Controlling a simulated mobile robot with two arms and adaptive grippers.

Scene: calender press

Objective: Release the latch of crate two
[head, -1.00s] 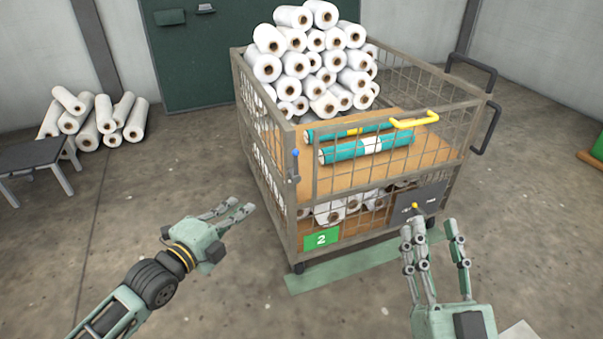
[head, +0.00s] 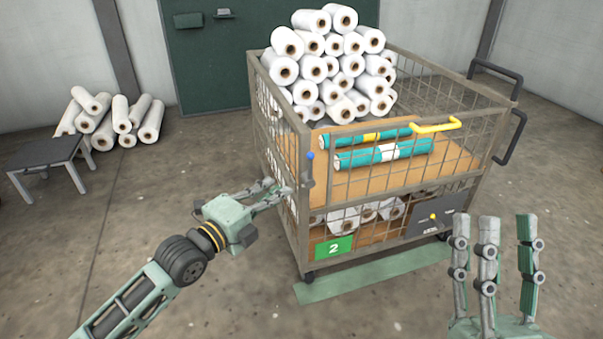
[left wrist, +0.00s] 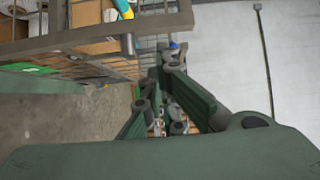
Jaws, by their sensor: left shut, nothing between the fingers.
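Crate two is a wire-mesh cart (head: 390,205) with a green "2" sign (head: 333,248) low on its front. A small blue-tipped fitting (head: 310,156) sits on its left front corner post; I cannot tell for certain that it is the latch. My left gripper (head: 283,192) is shut and empty. Its fingertips are beside that post, a little below and left of the blue tip; contact is unclear. The shut fingers also show in the left wrist view (left wrist: 160,110). My right gripper (head: 493,255) is open and empty, fingers up, in front of the cart's right side.
White rolls (head: 335,65) are piled in the cart, with teal rolls (head: 380,153) on its board. A yellow handle (head: 436,127) is on the front top rail. A small table (head: 47,153) stands left.

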